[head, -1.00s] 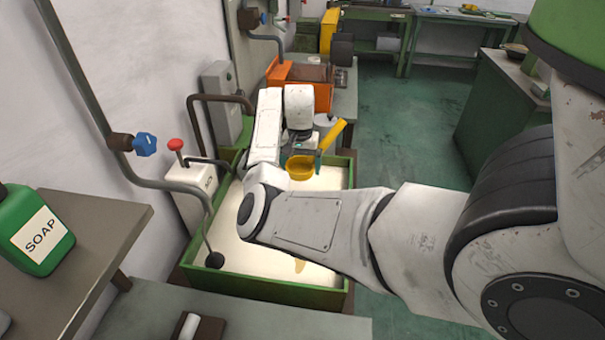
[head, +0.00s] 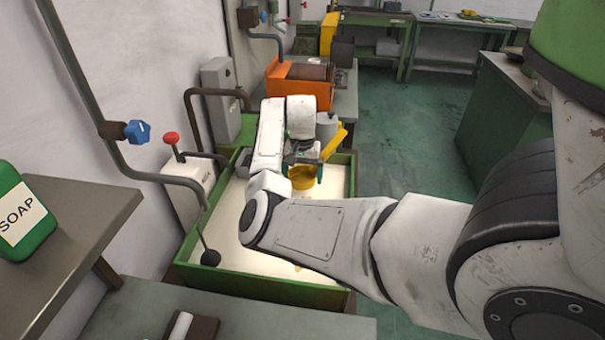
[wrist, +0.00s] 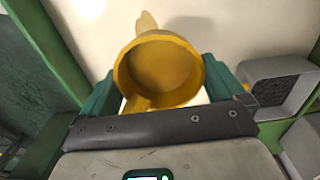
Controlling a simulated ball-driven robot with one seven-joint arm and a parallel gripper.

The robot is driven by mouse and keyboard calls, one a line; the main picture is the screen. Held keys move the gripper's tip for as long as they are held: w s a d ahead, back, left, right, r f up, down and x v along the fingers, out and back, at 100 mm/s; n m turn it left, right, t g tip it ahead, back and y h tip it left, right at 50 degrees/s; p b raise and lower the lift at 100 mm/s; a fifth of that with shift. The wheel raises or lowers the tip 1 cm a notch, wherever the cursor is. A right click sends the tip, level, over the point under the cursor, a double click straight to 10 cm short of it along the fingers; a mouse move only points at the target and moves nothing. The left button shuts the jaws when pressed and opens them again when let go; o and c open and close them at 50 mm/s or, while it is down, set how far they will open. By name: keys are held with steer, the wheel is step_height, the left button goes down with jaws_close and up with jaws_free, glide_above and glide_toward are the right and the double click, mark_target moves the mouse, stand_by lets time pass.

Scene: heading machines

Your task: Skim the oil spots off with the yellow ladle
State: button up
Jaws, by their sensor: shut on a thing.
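The yellow ladle (head: 303,180) is in my gripper (head: 305,172), over the far part of a green-rimmed tank (head: 265,293) of cream-white liquid. Its handle slants up to the right in the head view. In the wrist view the round ladle cup (wrist: 160,68) sits between the two teal fingers of my gripper (wrist: 162,88), its hollow facing the camera and looking empty. A yellowish oil spot (wrist: 147,21) shows on the liquid just beyond the cup. I cannot tell whether the cup touches the liquid. My arm hides part of the tank.
A grey can (head: 327,126) and orange machine (head: 297,92) stand behind. A soap bottle (head: 22,215) is at left.

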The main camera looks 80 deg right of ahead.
steer(key=shift+f+b, duration=3.2)
steer(key=shift+f, duration=0.45)
steer(key=shift+s+a+b, duration=0.75)
steer(key=shift+s+a, duration=0.25)
steer(key=shift+a, duration=11.8)
step_height(320, 180, up, 12)
steer(key=p, duration=1)
steer(key=shift+r+p, duration=0.15)
steer(key=shift+p, duration=0.15)
steer(key=shift+d, duration=0.1)
